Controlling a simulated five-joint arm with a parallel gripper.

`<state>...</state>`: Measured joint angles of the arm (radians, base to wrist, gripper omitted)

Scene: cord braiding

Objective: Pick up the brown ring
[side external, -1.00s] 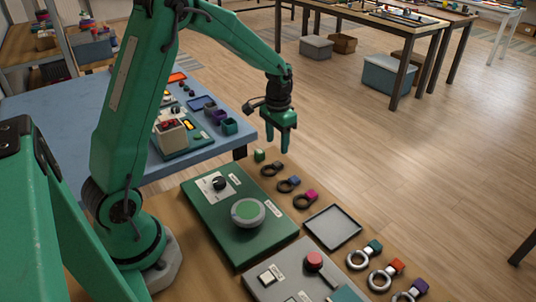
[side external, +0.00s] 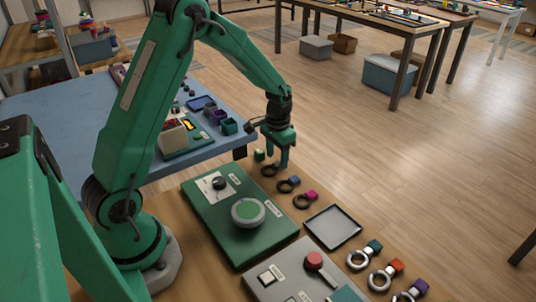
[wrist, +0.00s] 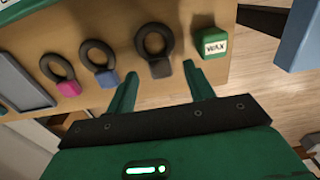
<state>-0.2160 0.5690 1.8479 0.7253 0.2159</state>
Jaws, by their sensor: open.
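The brown ring is a dark loop (wrist: 155,38) with a brown tab (wrist: 160,68), lying on the wooden bench. In the side view its loop (side external: 269,171) shows at the bench's far end, with the tab mostly hidden by my gripper. My gripper (side external: 281,169) points down just over the ring. In the wrist view my gripper (wrist: 160,72) is open, with one finger on each side of the brown tab. I see no contact with the ring.
A green WAX block (wrist: 210,43) sits close beside the ring. Dark rings with a blue tab (wrist: 107,78) and a magenta tab (wrist: 68,88) lie on the other side. A grey tray (side external: 332,226) and a green panel (side external: 205,226) are nearby.

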